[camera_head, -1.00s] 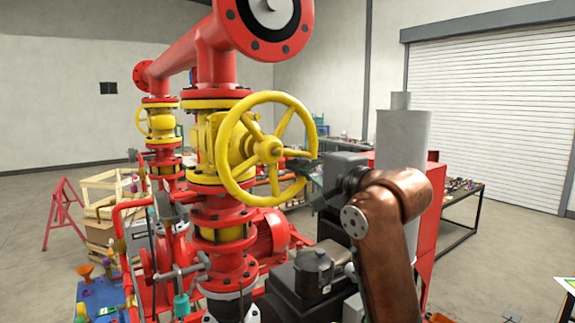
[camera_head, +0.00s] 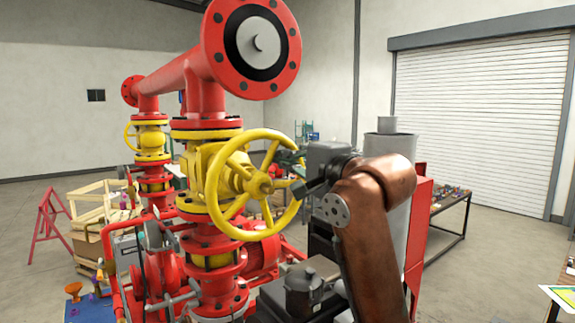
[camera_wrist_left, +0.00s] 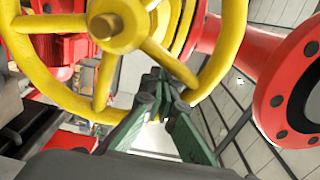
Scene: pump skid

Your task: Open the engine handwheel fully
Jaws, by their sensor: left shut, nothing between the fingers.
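The large yellow handwheel (camera_head: 212,186) stands upright on the valve of the red pump skid, its hub facing right toward me. My left gripper (camera_head: 287,160) is at the wheel's upper right rim, with the copper-coloured arm behind it. In the left wrist view the handwheel (camera_wrist_left: 105,27) fills the top, with its hub and several thick spokes visible. The dark green fingers of the left gripper (camera_wrist_left: 162,84) are shut with nothing between them. Their tips overlap a spoke near the rim in that view; I cannot tell whether they touch it. My right gripper is not in view.
A red flanged pipe (camera_head: 252,45) runs above the wheel. A smaller yellow handwheel (camera_head: 130,135) is behind at left. Open floor lies further right.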

